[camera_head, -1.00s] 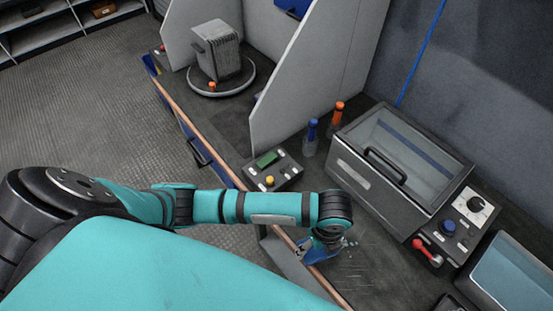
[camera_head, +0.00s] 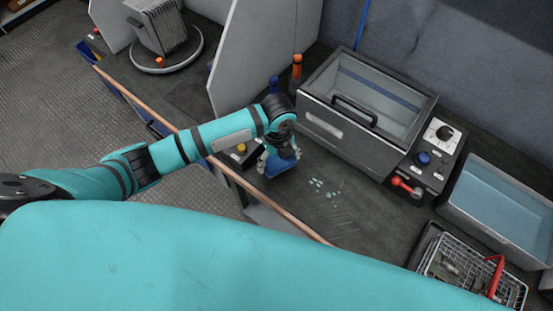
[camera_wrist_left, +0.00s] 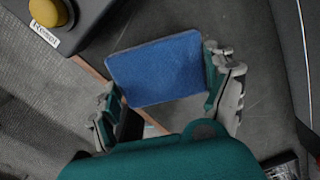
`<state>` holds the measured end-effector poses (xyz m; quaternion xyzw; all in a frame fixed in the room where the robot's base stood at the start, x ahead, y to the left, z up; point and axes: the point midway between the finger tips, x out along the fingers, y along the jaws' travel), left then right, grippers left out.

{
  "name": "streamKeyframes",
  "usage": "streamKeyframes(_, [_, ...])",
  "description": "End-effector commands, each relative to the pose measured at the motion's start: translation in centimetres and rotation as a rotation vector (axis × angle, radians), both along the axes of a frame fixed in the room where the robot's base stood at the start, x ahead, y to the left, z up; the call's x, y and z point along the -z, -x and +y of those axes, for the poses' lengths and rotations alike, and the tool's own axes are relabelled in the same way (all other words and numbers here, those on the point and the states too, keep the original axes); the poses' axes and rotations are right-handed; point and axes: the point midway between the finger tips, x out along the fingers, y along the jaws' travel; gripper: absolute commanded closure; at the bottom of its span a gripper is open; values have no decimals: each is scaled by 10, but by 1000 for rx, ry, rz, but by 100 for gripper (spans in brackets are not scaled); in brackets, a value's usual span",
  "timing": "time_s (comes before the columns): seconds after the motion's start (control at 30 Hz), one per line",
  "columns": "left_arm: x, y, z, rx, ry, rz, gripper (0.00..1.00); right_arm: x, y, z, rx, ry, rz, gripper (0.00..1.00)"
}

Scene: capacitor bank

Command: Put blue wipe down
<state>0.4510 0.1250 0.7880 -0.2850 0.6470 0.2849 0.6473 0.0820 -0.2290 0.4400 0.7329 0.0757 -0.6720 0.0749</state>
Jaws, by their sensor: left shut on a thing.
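The blue wipe (camera_wrist_left: 157,69) is a flat blue rectangle between the fingers of my left gripper (camera_wrist_left: 170,95) in the left wrist view. My left gripper is shut on it. In the head view the gripper (camera_head: 277,160) points down at the bench near its front edge, and the wipe (camera_head: 280,168) shows below the fingers. I cannot tell whether the wipe touches the bench top. My right gripper is in neither view.
Pale wet-looking spots (camera_head: 324,188) lie on the bench (camera_head: 330,215) right of the gripper. A lidded tank (camera_head: 350,120) stands behind. A yellow button marked Reset (camera_wrist_left: 47,12) is close by. A wire basket (camera_head: 465,270) and an open tray (camera_head: 500,205) are at right.

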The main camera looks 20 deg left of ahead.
Motion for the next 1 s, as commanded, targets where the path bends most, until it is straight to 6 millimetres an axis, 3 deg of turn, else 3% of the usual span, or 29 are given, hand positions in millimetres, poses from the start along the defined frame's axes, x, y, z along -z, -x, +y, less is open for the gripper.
streamKeyframes(0.1, [0, -10, 6, -3, -1, 0, 40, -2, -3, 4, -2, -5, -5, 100])
streamKeyframes(0.37, [34, -9, 6, 0, -1, 2, 40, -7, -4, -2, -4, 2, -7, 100])
streamKeyframes(0.73, [40, -9, 6, 0, -1, 1, 40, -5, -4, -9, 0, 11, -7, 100])
streamKeyframes(0.77, [39, -9, 6, 0, 0, 0, 12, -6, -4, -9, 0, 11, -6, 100])
streamKeyframes(0.8, [39, -9, 6, 0, 0, 0, 7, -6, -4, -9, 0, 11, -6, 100])
streamKeyframes(0.87, [39, -9, 6, 0, 0, 0, 0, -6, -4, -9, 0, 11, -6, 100])
streamKeyframes(1.0, [39, -9, 6, 0, 0, 0, 0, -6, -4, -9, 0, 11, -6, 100])
